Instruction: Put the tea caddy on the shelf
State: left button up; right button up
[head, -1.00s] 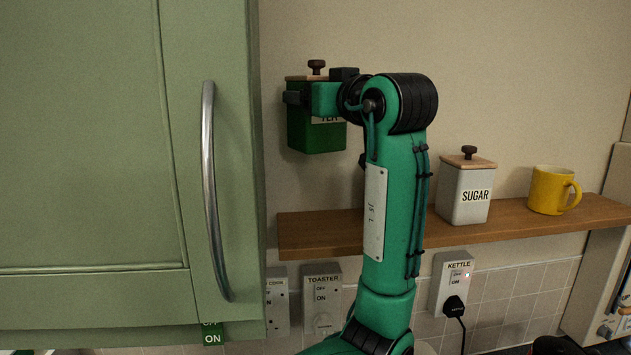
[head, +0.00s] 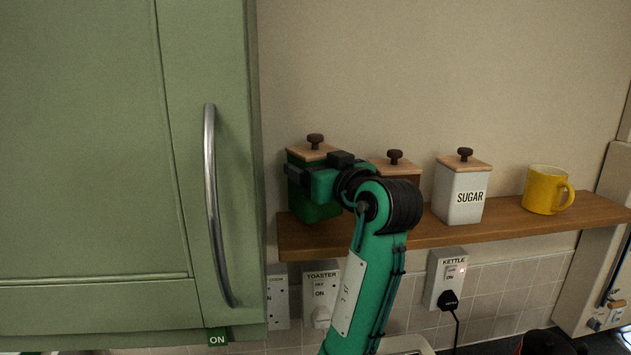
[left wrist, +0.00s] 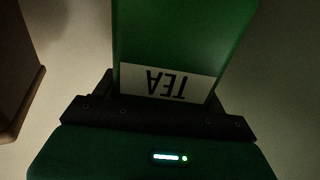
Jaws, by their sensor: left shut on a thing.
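The tea caddy (head: 317,207) is a green square tin with a wooden lid and dark knob. It is upright over the left end of the wooden shelf (head: 480,233), with its base at or just above the board; I cannot tell whether it touches. My left gripper (head: 300,174) is shut on the caddy's upper body. In the left wrist view the caddy (left wrist: 185,40) sits between the jaws (left wrist: 160,112), its TEA label upside down. My right gripper is not in view.
A brown lidded canister (head: 396,170) stands on the shelf, partly hidden by my arm. A white SUGAR canister (head: 460,195) and a yellow mug (head: 545,190) stand to its right. A green cupboard door (head: 90,150) with a metal handle (head: 210,200) closes off the left side.

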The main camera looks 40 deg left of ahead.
pick_arm(q)
jog(key=shift+f+p, duration=0.5)
jog(key=shift+f, duration=1.1)
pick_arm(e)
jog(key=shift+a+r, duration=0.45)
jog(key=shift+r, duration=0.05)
pick_arm(q)
jog(key=shift+f, duration=0.2)
jog(key=o, duration=1.3)
jog(key=shift+r, duration=0.1)
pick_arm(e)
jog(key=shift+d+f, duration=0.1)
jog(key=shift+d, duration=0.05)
pick_arm(q)
jog(key=shift+r, duration=0.1)
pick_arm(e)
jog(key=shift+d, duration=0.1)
pick_arm(q)
jog(key=b+v, duration=0.6)
jog(key=v, duration=0.6)
jog(key=shift+b, duration=0.35)
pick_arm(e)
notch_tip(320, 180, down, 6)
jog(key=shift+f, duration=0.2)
pick_arm(q)
jog(key=shift+r, duration=0.1)
